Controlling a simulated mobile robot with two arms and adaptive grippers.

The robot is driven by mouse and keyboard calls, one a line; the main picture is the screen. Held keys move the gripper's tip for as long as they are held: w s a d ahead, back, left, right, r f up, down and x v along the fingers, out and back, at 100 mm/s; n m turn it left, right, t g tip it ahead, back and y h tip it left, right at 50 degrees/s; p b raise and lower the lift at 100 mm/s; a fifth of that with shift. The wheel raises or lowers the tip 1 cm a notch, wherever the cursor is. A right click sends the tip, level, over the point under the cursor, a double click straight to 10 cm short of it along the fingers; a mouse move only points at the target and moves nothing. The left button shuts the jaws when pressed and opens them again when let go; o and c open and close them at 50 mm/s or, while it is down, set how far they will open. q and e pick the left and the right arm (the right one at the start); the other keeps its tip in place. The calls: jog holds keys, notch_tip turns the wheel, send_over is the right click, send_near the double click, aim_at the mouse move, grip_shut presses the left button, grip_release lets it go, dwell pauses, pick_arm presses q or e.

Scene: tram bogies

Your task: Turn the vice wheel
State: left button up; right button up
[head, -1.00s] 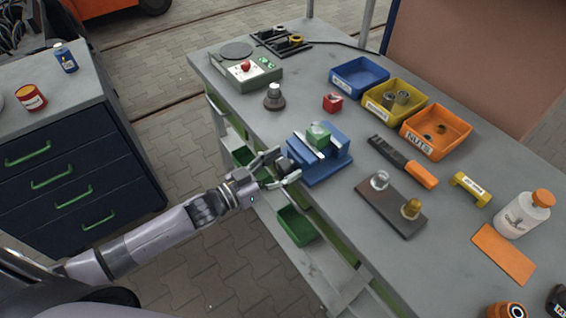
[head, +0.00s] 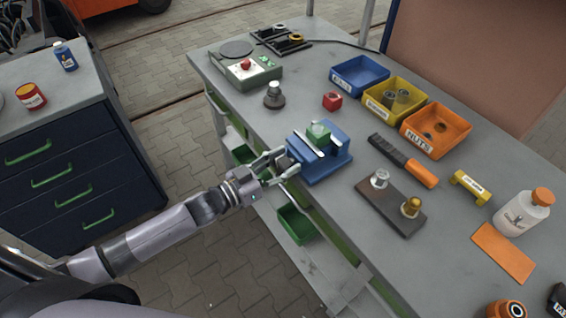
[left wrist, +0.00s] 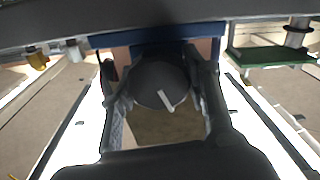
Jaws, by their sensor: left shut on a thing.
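The blue vice (head: 332,168) stands at the near edge of the workbench, with a green block (head: 318,133) between its jaws. The vice wheel is a dark round knob on the side facing me. It is mostly hidden by my fingers in the head view. In the left wrist view the wheel (left wrist: 158,82) is a dark disc with a pale slanted mark. My left gripper (head: 285,164) is shut on the wheel, one finger on each side. My right gripper is not in view.
The grey workbench (head: 290,215) holds blue, yellow and orange bins (head: 437,148), a file with an orange handle (head: 400,158), a dark plate with two knobs (head: 375,205) and a white bottle (head: 520,215). A green bin (head: 297,226) sits below. A drawer cabinet (head: 80,165) stands left.

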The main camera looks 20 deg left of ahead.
pick_arm(q)
jog(key=shift+m, duration=0.4)
jog(key=shift+c, duration=0.4)
jog(key=shift+m, duration=0.9)
jog(key=m, duration=0.2)
jog(key=shift+s+d+m, duration=0.1)
jog(key=shift+m, duration=0.3)
jog(key=m, duration=0.4)
jog(key=shift+f+m+b, duration=0.1)
jog(key=shift+m+b, duration=0.2)
jog(key=shift+m, duration=0.1)
jog(key=shift+d+m, duration=0.1)
jog(key=shift+m, duration=0.6)
jog(key=shift+s, duration=0.1)
jog(key=o, duration=1.2)
